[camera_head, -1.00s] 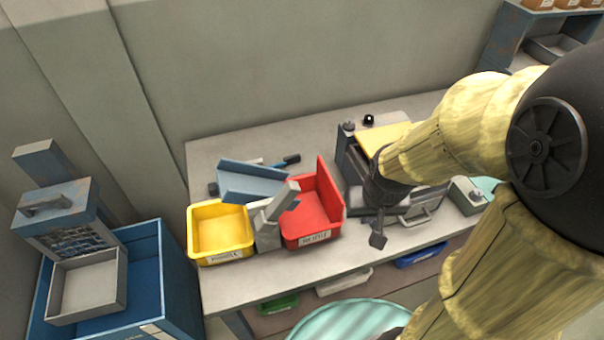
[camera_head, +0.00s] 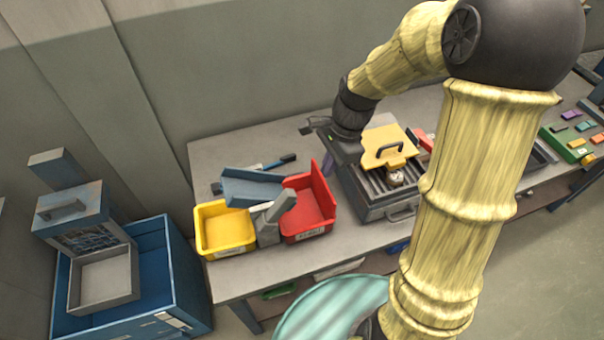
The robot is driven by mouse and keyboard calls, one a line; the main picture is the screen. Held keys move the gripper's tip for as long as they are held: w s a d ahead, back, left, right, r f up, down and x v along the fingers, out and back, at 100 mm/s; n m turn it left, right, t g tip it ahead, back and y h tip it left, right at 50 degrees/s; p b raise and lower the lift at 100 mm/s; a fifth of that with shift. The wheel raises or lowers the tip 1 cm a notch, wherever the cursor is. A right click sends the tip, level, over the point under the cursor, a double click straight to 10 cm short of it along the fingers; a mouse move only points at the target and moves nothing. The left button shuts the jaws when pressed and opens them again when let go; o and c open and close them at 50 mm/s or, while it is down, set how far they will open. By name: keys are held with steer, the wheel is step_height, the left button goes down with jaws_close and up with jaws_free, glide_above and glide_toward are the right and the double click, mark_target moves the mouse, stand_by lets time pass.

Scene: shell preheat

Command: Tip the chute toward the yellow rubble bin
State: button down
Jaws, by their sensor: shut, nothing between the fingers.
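The chute (camera_head: 252,187) is a blue-grey open trough on the bench, behind and between the two bins. A grey stand with a slanted block (camera_head: 273,216) is in front of it; the block leans up to the right, over the red bin's side. I cannot tell clearly which way the chute tips. The yellow rubble bin (camera_head: 207,240) is at the chute's front left and looks empty. The red bin (camera_head: 322,221) is at the right and looks empty. My gripper (camera_head: 308,127) is shut and empty, above the bench, right of and behind the chute, apart from it.
A grill-like machine (camera_head: 372,196) with a raised yellow lid (camera_head: 388,150) stands right of the red bin, beneath my arm. Blue-handled tools (camera_head: 280,161) lie behind the chute. A blue crate (camera_head: 175,265) stands on the left.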

steer(key=shift+w+a+r+m, duration=0.1)
steer(key=shift+a+r+m, duration=0.3)
steer(key=shift+m, duration=0.1)
steer(key=shift+d+f, duration=0.1)
steer(key=shift+f, duration=0.05)
steer(key=s+a+f+p, duration=0.1)
steer(key=a+f+p, duration=0.3)
steer(key=f, duration=0.3)
steer(key=shift+s+a+p, duration=0.25)
steer(key=shift+a+p, duration=0.05)
steer(key=shift+a, duration=0.5)
steer(key=shift+w, duration=0.15)
